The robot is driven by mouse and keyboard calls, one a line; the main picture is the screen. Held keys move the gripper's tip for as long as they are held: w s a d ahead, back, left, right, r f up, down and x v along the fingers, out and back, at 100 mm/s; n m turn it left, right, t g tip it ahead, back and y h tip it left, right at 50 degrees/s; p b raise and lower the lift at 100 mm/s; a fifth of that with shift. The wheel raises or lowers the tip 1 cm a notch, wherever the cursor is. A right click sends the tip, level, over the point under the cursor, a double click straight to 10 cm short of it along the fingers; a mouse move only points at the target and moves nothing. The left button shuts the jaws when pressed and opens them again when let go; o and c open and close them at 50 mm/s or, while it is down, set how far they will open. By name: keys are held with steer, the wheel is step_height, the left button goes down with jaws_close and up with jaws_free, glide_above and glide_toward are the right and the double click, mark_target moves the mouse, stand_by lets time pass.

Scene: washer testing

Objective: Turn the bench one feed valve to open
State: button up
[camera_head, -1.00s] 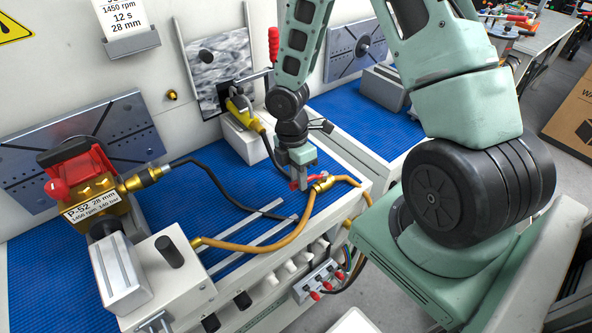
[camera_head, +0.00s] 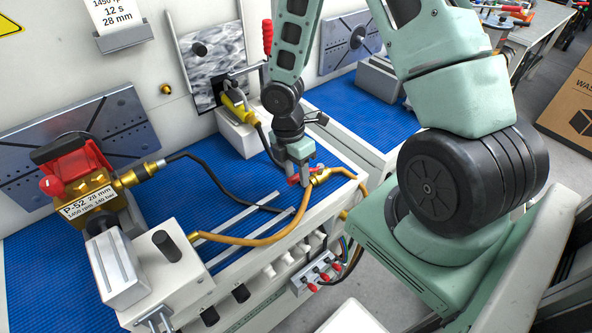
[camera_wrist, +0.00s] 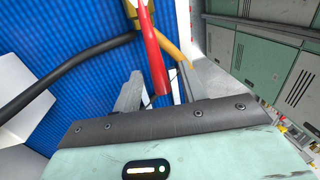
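The feed valve is a small brass fitting (camera_head: 321,177) on the tan hose at the front edge of the blue-matted bench. Its red lever (camera_head: 293,181) points left from it in the head view. In the wrist view the red lever (camera_wrist: 152,48) runs down from the brass body (camera_wrist: 137,6) to between my fingers. My gripper (camera_head: 303,178) is low over the lever, pointing down. In the wrist view my gripper (camera_wrist: 160,88) has its fingers apart, one on each side of the lever's end, with a gap visible at the left. Whether either finger touches it is unclear.
A brass pump with a red cap (camera_head: 76,175) and a P-52 label stands at the left. A tan hose (camera_head: 245,241) and a black hose (camera_head: 215,176) cross the blue mat (camera_head: 190,205). Red-tipped switches (camera_head: 322,276) sit below the bench edge.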

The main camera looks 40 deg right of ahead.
steer(key=w+r+p, duration=0.1)
steer(key=w+r, duration=0.2)
steer(key=r, duration=1.4)
steer(key=shift+w, duration=0.2)
steer(key=shift+a, duration=0.1)
steer(key=s+a+r+m+t+b, duration=0.2)
steer(key=s+a+m, duration=0.8)
steer(key=s+a, duration=0.7)
steer(key=shift+s+a+y+b, duration=0.15)
steer(key=shift+a+y+b, duration=0.15)
steer(key=shift+a+b, duration=0.7)
steer(key=shift+a, duration=0.25)
